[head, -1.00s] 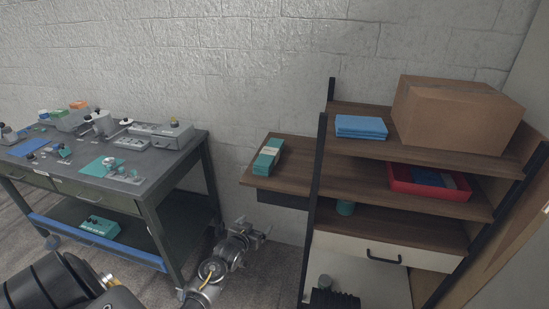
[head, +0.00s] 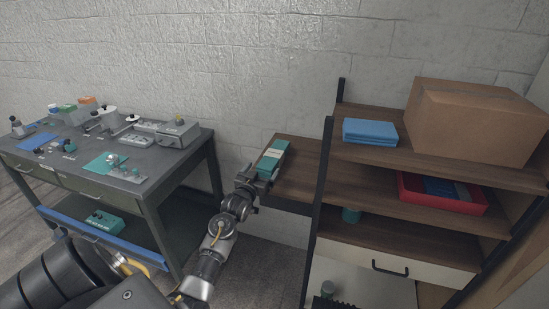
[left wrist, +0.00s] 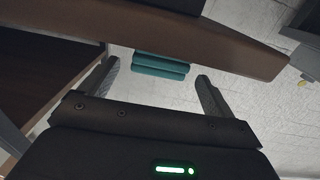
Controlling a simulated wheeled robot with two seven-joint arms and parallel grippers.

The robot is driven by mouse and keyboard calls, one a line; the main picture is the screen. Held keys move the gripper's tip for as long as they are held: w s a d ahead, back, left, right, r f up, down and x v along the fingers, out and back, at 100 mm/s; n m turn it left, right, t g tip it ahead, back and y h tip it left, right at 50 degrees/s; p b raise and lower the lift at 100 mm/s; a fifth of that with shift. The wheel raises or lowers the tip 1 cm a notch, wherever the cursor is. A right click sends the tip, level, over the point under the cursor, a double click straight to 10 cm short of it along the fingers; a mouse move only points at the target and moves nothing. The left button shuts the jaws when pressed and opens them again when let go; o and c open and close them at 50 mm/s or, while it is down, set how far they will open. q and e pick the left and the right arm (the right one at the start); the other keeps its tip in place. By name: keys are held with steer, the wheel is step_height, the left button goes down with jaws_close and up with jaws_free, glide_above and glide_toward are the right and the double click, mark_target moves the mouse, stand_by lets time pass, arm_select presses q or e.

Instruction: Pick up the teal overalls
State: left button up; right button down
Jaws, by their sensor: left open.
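The teal overalls (head: 272,158) are a folded teal bundle with a pale band, lying on the wooden side board of the shelf unit. My left gripper (head: 261,178) is open and empty at the near end of the bundle, close to the board's front left edge. In the left wrist view the teal overalls (left wrist: 160,65) show ahead, between the two spread fingers (left wrist: 157,80) and still beyond them. I cannot tell from the head view whether a finger touches the bundle. My right gripper is not in view.
The side board (head: 300,172) is bare to the right of the bundle. A black shelf post (head: 319,190) stands at its right. Blue folded cloth (head: 369,131), a cardboard box (head: 470,120) and a red tray (head: 412,196) sit on the shelves. A workbench (head: 75,170) stands at left.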

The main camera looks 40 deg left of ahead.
mark_target(269, 160)
arm_select(q)
steer(key=shift+x, duration=0.75)
steer(key=shift+w+r, duration=0.1)
steer(key=shift+w, duration=0.05)
steer(key=x, duration=0.2)
steer(key=p+x, duration=0.1)
steer(key=x, duration=0.1)
steer(key=shift+w+a+f, duration=0.1)
steer(key=shift+w+f, duration=0.15)
steer(key=shift+w, duration=0.1)
steer(key=c, duration=1.2)
